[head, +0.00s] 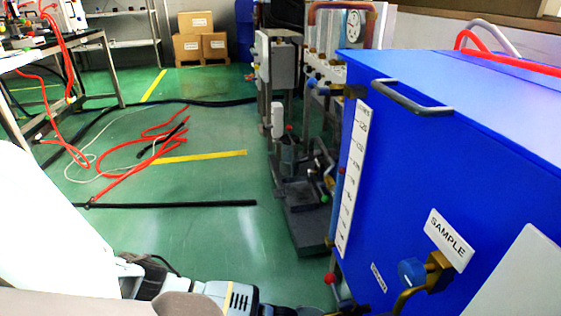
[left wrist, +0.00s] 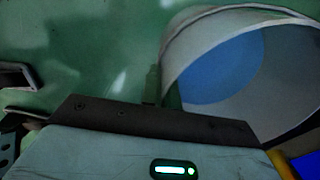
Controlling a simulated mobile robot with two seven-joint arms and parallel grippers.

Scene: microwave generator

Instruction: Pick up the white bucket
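The white bucket (left wrist: 245,22) fills the upper right of the left wrist view. It looks tilted in that picture, with its round opening and a blue area inside visible. My left gripper (left wrist: 162,90) is at the left side of its rim. Its narrow dark fingers blend into the floor and shadow, so whether they touch or hold the rim cannot be told. In the head view my left arm comes in from the left, and its wrist shows at the bottom edge. The fingertips and the bucket are not clearly visible there. My right gripper is not in view.
A large blue cabinet (head: 430,150) with a handle, a SAMPLE label and a blue-knobbed valve (head: 412,271) stands close on the right. Grey equipment (head: 305,205) stands beside it. Red hoses (head: 125,165) and a black bar (head: 180,204) lie on the green floor. Cardboard boxes (head: 200,45) are behind.

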